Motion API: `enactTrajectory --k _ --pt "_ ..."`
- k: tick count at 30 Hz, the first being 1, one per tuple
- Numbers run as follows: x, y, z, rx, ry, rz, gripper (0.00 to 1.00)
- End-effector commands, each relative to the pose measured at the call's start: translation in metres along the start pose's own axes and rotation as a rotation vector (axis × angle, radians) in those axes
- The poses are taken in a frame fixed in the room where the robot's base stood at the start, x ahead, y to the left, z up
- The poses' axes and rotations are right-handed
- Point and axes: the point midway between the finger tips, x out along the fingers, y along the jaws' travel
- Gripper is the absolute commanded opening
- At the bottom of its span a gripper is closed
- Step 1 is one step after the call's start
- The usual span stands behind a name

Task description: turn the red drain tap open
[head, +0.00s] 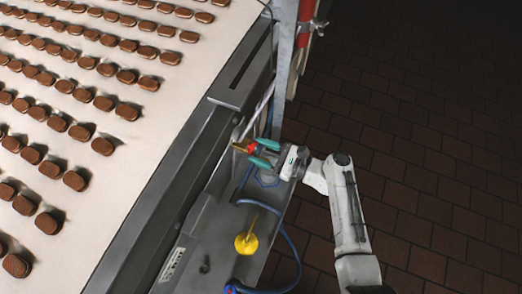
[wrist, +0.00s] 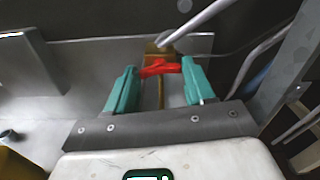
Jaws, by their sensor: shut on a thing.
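The red drain tap (wrist: 160,68) has a red cross handle on a brass body (wrist: 160,48). In the wrist view the handle sits between the tips of my gripper's two teal fingers (wrist: 160,75), which are shut on it. In the head view my gripper (head: 258,153) reaches in from the right to the tap, beside the conveyor's side frame. Only a little red and brass shows there past the fingers. The handle's exact angle is hard to tell.
A conveyor (head: 165,120) carrying rows of chocolate biscuits fills the left. A yellow object with a stick (head: 246,244) stands on the metal ledge below, near a blue hose (head: 293,250). A metal post and red pipe (head: 306,20) rise behind. Dark tiled floor (head: 430,150) is clear at right.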

Motion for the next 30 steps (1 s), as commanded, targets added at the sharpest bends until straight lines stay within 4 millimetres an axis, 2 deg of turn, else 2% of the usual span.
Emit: enactTrajectory --k 30 --pt "-0.0004 0.0029 -0.0064 -0.948 0.0 0.0 0.23"
